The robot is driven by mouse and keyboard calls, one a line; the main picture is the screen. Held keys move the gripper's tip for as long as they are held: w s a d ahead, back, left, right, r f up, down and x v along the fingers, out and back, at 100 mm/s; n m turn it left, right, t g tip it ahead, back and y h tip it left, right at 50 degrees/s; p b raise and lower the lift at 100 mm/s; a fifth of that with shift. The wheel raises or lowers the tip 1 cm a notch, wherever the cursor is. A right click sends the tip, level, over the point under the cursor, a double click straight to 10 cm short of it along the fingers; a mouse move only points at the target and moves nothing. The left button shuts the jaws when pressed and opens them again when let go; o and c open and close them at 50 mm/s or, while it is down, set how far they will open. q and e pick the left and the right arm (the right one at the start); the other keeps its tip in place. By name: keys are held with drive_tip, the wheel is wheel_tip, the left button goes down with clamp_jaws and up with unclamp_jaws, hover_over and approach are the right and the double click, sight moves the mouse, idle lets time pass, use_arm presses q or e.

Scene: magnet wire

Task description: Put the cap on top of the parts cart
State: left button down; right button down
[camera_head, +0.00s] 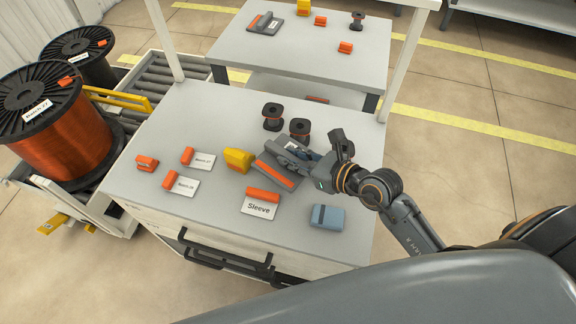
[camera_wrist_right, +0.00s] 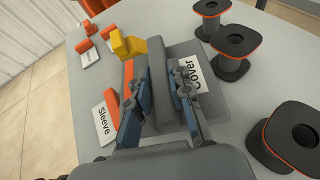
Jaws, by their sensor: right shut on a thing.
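A dark grey piece with an orange stripe (camera_head: 274,173) lies on the near worktop, and nothing in view is labelled as a cap. In the wrist view, a grey upright ridge (camera_wrist_right: 172,88) stands beside a white label reading "Cover" (camera_wrist_right: 194,76). My right gripper (camera_head: 298,153) is shut on this grey piece, its fingers on both sides of the ridge in the wrist view (camera_wrist_right: 165,84). I cannot tell whether the piece is lifted. A grey cart top (camera_head: 335,62) stands behind, possibly the parts cart. My left gripper is not in view.
Near the piece are a yellow block (camera_head: 238,160), black spools (camera_head: 272,117), an orange block at the Sleeve label (camera_head: 262,195) and a blue-grey box (camera_head: 327,217). The back cart holds another grey piece (camera_head: 264,23) and small parts. White posts (camera_head: 164,42) rise at the worktop's far corners.

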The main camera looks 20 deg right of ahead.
drive_tip(key=shift+f+b, duration=0.35)
drive_tip(key=shift+f, duration=1.6)
drive_tip(key=shift+f, duration=0.1)
drive_tip(key=c, duration=1.2)
unclamp_jaws()
drive_tip(key=shift+f, duration=0.1)
drive_tip(key=shift+s+d+r, duration=0.1)
drive_tip(key=shift+s+r, duration=0.05)
drive_tip(key=shift+r, duration=0.1)
drive_tip(key=v, duration=1)
drive_tip(key=shift+s+f+b, duration=0.1)
drive_tip(key=shift+b, duration=0.25)
drive_tip(key=shift+v, duration=0.8)
